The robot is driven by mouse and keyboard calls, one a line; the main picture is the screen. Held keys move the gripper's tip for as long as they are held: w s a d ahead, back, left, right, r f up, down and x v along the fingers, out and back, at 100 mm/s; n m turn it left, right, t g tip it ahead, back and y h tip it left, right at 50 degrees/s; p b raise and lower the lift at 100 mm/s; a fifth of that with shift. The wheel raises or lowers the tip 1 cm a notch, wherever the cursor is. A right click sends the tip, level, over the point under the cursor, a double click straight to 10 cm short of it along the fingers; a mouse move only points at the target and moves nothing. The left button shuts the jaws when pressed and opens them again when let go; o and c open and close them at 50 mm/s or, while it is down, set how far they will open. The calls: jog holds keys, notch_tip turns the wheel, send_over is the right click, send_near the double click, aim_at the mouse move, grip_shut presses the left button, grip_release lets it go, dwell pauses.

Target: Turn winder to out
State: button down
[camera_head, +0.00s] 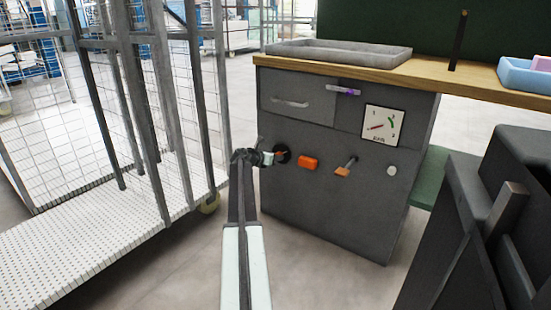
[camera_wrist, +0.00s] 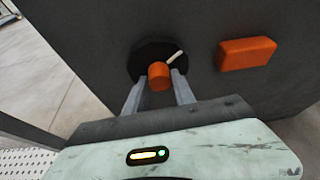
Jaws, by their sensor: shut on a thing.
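An orange knob (camera_wrist: 159,72) stands out from a round black dial (camera_wrist: 146,53) on the dark grey cabinet front; I take it for the winder. A white pointer mark (camera_wrist: 174,57) on the dial points to the upper right in the wrist view. My gripper (camera_wrist: 159,83) is shut on the orange knob, one finger at each side. In the head view my gripper (camera_head: 272,157) reaches the black dial (camera_head: 284,154) at the cabinet's left side and partly hides it. No readable "out" label shows near the dial.
Right of the dial are an orange block-like button (camera_head: 308,162), an orange-tipped lever (camera_head: 345,167) and a white knob (camera_head: 391,170). A gauge (camera_head: 383,123) and drawer handles (camera_head: 290,102) sit above. A wire cage trolley (camera_head: 165,120) stands left; dark equipment (camera_head: 460,220) stands right.

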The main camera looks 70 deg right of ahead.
jog(key=shift+s+m+t+h+b, duration=0.1)
jog(key=shift+m+t+h+b, duration=0.4)
jog(key=shift+m+t, duration=1.2)
jog(key=shift+m+g, duration=0.3)
jog(key=shift+m, duration=0.1)
jog(key=c, duration=1.1)
grip_release()
jog(key=shift+o, duration=0.2)
jog(key=p+v, duration=0.2)
jog(key=v, duration=0.5)
jog(key=shift+a+p, duration=0.3)
jog(key=shift+a, duration=0.05)
